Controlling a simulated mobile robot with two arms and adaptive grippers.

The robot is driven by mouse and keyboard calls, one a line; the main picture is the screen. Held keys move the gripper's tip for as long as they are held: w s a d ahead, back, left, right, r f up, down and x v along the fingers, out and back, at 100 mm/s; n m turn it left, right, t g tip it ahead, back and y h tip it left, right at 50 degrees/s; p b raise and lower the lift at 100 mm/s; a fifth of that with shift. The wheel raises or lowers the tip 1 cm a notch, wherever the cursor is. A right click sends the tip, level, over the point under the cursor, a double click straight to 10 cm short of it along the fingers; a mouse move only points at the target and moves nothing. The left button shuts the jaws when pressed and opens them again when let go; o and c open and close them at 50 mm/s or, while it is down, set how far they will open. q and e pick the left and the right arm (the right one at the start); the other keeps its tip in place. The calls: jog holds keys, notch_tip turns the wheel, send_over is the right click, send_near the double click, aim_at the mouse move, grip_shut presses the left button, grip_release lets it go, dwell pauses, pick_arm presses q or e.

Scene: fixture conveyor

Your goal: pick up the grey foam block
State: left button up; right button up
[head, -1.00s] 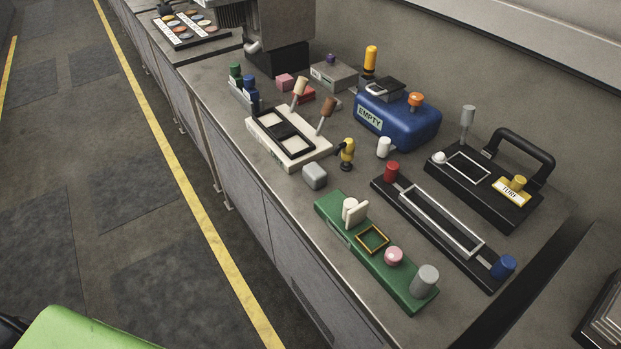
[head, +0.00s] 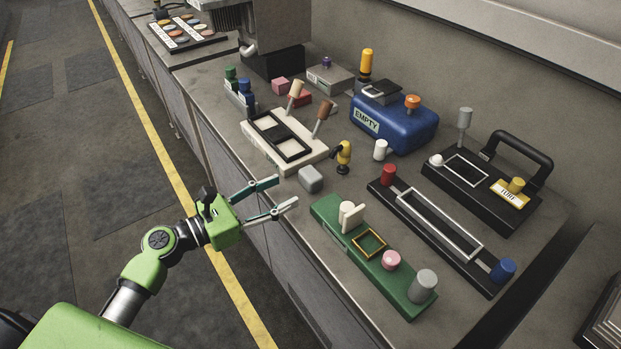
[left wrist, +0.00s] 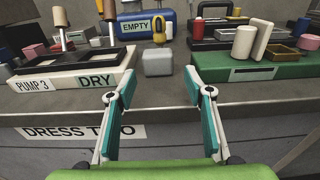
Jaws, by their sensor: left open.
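The grey foam block (head: 311,179) is a small rounded block near the front edge of the worktop, between the cream fixture and the green fixture. In the left wrist view the block (left wrist: 157,62) lies beyond the fingertips, a little left of centre. My left gripper (head: 287,191) is open and empty, with teal finger pads, just short of the block at the worktop's front edge. In the left wrist view the fingers of the left gripper (left wrist: 160,95) are spread wide with nothing between them. My right gripper is not in view.
The cream fixture (head: 297,166) with lever knobs stands left of the block, and the green fixture (head: 400,297) stands right of it. A yellow-and-black knob (head: 343,156) stands close behind the block. A blue box (head: 395,133) labelled EMPTY is further back.

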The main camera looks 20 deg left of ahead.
aim_at(304, 179)
pick_arm(q)
jog(key=x, duration=0.4)
jog(key=shift+w, duration=0.2)
jog(key=x, duration=0.5)
jog(key=shift+w+r, duration=0.1)
jog(key=shift+w, duration=0.05)
jog(key=c, duration=0.7)
